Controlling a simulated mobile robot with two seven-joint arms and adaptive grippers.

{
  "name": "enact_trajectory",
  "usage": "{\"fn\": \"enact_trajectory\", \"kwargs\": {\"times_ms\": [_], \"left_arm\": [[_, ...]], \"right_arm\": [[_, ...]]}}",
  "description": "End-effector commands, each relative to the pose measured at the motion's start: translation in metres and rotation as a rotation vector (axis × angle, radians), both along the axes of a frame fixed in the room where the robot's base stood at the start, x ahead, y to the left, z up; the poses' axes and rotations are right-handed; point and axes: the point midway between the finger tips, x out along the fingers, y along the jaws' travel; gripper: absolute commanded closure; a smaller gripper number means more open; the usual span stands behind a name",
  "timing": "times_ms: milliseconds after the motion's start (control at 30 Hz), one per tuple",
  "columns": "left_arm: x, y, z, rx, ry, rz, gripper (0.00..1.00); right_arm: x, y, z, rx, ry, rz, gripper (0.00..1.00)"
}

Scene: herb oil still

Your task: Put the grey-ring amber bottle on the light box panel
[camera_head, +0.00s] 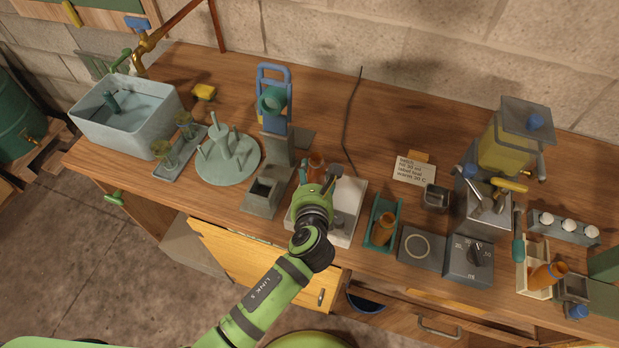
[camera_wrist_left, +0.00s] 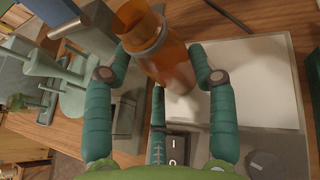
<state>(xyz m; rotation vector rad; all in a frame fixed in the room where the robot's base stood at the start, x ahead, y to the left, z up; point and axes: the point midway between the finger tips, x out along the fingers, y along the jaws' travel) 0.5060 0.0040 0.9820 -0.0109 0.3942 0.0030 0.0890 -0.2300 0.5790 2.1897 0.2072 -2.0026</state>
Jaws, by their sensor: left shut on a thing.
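My left gripper (camera_head: 318,187) is shut on an amber bottle (camera_head: 316,165). In the left wrist view the gripper (camera_wrist_left: 168,78) has one finger on each side of the bottle (camera_wrist_left: 168,58). The light box has a pale panel (camera_head: 349,194), which also shows in the left wrist view (camera_wrist_left: 258,75). The bottle is at the panel's left part; I cannot tell whether its base touches it. My arm hides part of the light box. My right gripper is not in view.
A further amber bottle (camera_head: 545,274) leans at the far right. A grey open-topped block (camera_head: 262,196) stands close on the left. A note card (camera_head: 413,169) lies behind.

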Motion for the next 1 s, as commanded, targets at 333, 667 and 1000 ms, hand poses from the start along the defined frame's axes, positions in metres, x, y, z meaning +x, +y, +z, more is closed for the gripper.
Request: {"fn": "enact_trajectory", "kwargs": {"times_ms": [333, 667, 1000], "left_arm": [[0.0, 0.0, -0.003, 0.001, 0.004, 0.0, 0.19], [0.0, 0.001, -0.002, 0.001, 0.003, 0.001, 0.19], [-0.044, 0.0, 0.016, -0.001, 0.003, -0.001, 0.19]], "right_arm": [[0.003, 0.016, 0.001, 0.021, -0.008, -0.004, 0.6], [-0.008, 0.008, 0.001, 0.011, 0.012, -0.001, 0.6], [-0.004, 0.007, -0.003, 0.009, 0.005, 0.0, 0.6]]}}
